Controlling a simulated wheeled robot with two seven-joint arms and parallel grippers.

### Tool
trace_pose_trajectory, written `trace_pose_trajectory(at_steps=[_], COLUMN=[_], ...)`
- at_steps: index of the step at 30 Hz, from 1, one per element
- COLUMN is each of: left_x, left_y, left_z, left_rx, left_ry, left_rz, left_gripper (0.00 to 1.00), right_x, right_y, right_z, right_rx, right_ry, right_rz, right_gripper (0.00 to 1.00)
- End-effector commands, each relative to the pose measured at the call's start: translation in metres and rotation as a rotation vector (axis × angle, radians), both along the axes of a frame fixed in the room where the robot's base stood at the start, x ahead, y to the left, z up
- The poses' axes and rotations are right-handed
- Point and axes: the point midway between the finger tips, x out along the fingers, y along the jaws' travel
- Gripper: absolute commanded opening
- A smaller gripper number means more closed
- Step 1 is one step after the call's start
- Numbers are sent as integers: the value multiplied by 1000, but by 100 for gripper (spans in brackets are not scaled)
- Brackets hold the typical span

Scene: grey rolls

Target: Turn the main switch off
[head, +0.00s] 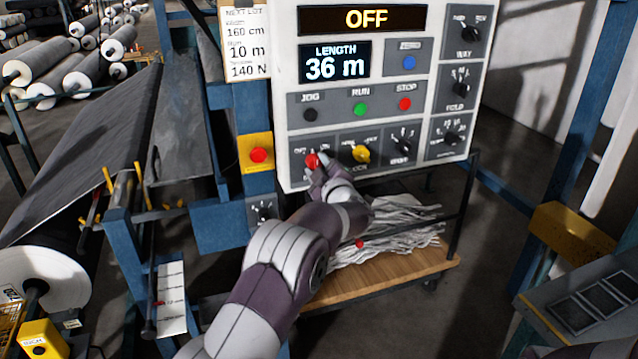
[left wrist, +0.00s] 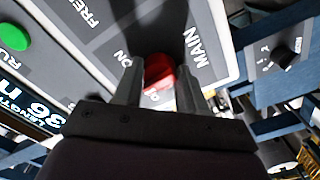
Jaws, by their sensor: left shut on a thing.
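The main switch is a red knob (head: 312,160) at the lower left of the white control panel (head: 285,100). In the left wrist view the red knob (left wrist: 158,72) sits beside the label MAIN, with ON lettering near it. My left gripper (head: 318,170) reaches up to the panel from below. In the left wrist view its two fingers (left wrist: 157,85) stand on either side of the red knob and are shut on it. The fingers partly hide the knob's markings. The panel's top display (head: 366,19) reads OFF in yellow. My right gripper is not in view.
A yellow knob (head: 361,154) and black dials are right of the red knob. JOG, RUN and STOP buttons (head: 405,104) sit above. A red emergency button (head: 258,155) on a yellow box is to the left. A wooden-topped cart (head: 400,268) with grey strips stands below the panel.

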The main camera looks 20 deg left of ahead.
Motion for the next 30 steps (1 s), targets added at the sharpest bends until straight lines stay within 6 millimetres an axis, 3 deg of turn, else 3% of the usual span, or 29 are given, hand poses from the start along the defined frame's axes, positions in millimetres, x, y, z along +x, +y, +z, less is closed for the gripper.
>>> trace_pose_trajectory(at_steps=[1,12,30], left_x=[0,0,0], left_y=[0,0,1], left_z=[-5,-4,-1], left_rx=[-33,-317,-582], left_ry=[-26,-217,-392], left_rz=[1,2,4], left_gripper=[10,10,10], right_x=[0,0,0], right_y=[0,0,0], right_z=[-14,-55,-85], right_rx=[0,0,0], right_ry=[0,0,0], right_rz=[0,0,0], right_gripper=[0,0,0])
